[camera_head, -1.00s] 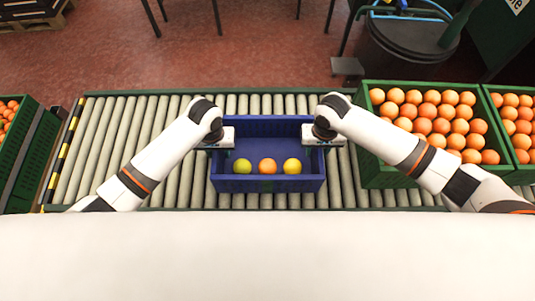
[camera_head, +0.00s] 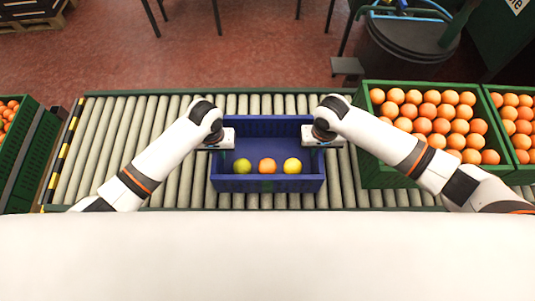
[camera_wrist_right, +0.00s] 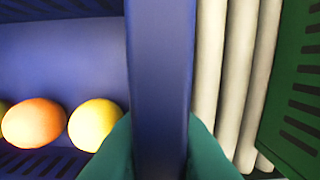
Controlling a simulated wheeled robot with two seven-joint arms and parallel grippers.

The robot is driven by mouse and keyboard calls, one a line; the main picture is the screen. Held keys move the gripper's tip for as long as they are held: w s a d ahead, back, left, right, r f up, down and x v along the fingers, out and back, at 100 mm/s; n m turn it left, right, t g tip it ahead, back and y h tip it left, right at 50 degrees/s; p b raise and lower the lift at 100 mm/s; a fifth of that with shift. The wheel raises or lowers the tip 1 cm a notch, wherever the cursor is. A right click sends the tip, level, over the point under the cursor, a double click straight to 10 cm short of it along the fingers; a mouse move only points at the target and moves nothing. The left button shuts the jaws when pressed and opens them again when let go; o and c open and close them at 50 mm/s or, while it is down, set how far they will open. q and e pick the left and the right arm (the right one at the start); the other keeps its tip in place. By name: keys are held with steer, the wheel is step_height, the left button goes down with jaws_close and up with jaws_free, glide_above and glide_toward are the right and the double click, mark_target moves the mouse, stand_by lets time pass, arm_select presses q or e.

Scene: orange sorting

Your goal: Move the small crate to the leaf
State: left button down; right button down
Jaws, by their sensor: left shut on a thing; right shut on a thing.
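The small blue crate (camera_head: 268,185) stands on the roller conveyor in the head view, between my two arms. It holds a yellow-green fruit (camera_head: 242,166), an orange (camera_head: 267,166) and a yellow fruit (camera_head: 292,166) in a row. My left gripper (camera_head: 212,146) is shut on the crate's left wall; its fingertips are mostly hidden. My right gripper (camera_head: 322,144) is shut on the right wall. In the right wrist view, the green fingers sit on both sides of the crate wall (camera_wrist_right: 160,80), with the orange (camera_wrist_right: 33,122) and yellow fruit (camera_wrist_right: 95,124) inside. I see no leaf.
The roller conveyor (camera_head: 110,150) is bare to the left of the crate. A green crate (camera_head: 363,150) full of oranges stands close on the right, with another beyond it. A green crate (camera_head: 30,160) stands at the far left. A dark bin (camera_head: 410,45) is behind the conveyor.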

arm_select(q)
steer(key=shift+r, duration=0.15)
arm_select(e)
steer(key=shift+r, duration=0.2)
